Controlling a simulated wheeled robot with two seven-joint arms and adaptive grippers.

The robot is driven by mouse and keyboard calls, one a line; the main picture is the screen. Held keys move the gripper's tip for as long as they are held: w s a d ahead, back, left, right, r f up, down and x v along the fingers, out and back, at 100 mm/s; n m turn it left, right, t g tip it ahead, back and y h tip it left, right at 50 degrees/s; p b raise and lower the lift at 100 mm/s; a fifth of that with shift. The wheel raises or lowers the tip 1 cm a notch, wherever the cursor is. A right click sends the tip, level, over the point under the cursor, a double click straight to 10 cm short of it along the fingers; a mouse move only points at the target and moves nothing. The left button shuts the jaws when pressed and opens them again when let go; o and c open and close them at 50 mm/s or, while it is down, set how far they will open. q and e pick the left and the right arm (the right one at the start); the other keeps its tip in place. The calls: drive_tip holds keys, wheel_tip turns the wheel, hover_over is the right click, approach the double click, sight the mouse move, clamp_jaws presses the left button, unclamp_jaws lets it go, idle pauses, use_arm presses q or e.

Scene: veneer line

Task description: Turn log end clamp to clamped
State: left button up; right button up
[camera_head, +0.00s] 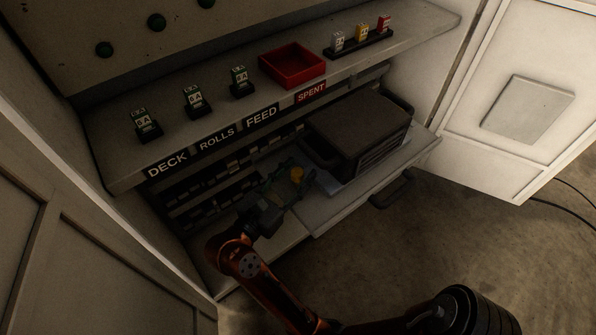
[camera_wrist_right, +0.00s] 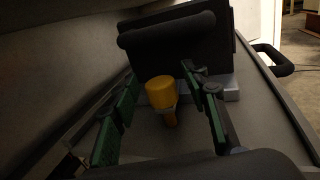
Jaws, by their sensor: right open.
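A yellow knob (camera_wrist_right: 162,92) on a short orange-yellow stem stands between the fingers of my right gripper (camera_wrist_right: 160,76) in the wrist view. It is the likely handle of the log end clamp, but no label shows on it. Both green-padded fingers are apart, with a visible gap on each side of the knob. The gripper hides most of the clamp's surroundings there. My left gripper is not in view.
A dark box (camera_head: 358,132) with a thick bar stands on the pull-out shelf (camera_head: 335,205), just beyond the knob. Above, a ledge holds a red tray (camera_head: 292,64) and several small tagged blocks. An open door (camera_head: 528,105) stands at right.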

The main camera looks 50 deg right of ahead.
drive_tip(key=shift+d, duration=0.15)
drive_tip(key=shift+c, duration=0.4)
clamp_jaws()
